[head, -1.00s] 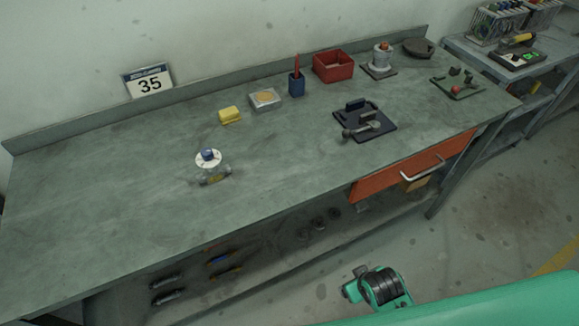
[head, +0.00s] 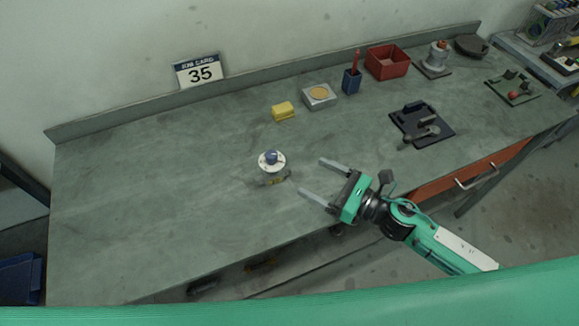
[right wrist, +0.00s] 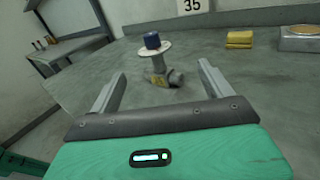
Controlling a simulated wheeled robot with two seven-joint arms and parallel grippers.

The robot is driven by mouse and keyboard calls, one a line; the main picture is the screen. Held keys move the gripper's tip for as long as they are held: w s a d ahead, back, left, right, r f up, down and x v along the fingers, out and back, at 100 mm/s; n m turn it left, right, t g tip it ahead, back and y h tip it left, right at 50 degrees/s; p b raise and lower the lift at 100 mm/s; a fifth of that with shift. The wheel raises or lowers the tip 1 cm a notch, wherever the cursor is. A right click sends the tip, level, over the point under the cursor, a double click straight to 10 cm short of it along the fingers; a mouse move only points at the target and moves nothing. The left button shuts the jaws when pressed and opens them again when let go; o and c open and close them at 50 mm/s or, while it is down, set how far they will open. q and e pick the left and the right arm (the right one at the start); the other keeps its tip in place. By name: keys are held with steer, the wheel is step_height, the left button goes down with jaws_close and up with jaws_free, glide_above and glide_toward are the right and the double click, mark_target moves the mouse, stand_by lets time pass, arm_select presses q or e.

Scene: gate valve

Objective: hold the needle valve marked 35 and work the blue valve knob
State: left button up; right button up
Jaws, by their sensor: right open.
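The needle valve (head: 274,176) stands on the grey-green bench, left of my right gripper. In the right wrist view the blue knob (right wrist: 152,40) and the valve body (right wrist: 160,75) show ahead, between and beyond the fingertips. My right gripper (head: 311,176) is open and empty, over the bench's front part, its fingers pointing at the valve without touching it. The card marked 35 (head: 200,72) leans at the back wall. My left gripper is not in view.
A yellow block (head: 283,111), a metal box (head: 319,96), a blue cup (head: 352,81) and a red bin (head: 387,62) stand along the back. A dark plate with a lever (head: 422,125) lies to the right. The bench (head: 150,190) left of the valve is clear.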

mark_target(266, 159)
steer(key=shift+w+a+f+n+g, duration=0.1)
steer(key=shift+a+f+n+g, duration=0.15)
steer(key=shift+a+n, duration=0.3)
steer(key=shift+r, duration=0.1)
steer(key=shift+a+r+p, duration=0.1)
steer(key=shift+r+p, duration=0.05)
steer(key=shift+p, duration=0.2)
steer(key=shift+w+a+r+p, duration=0.1)
steer(key=shift+w+a+p, duration=0.15)
steer(key=shift+a+p, duration=0.05)
steer(key=p+x, duration=0.4)
steer(key=x, duration=0.8)
steer(key=shift+s+a, duration=0.1)
steer(key=shift+s, duration=0.05)
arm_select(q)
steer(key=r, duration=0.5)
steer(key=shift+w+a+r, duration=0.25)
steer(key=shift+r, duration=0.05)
arm_select(e)
steer(key=shift+c, duration=0.2)
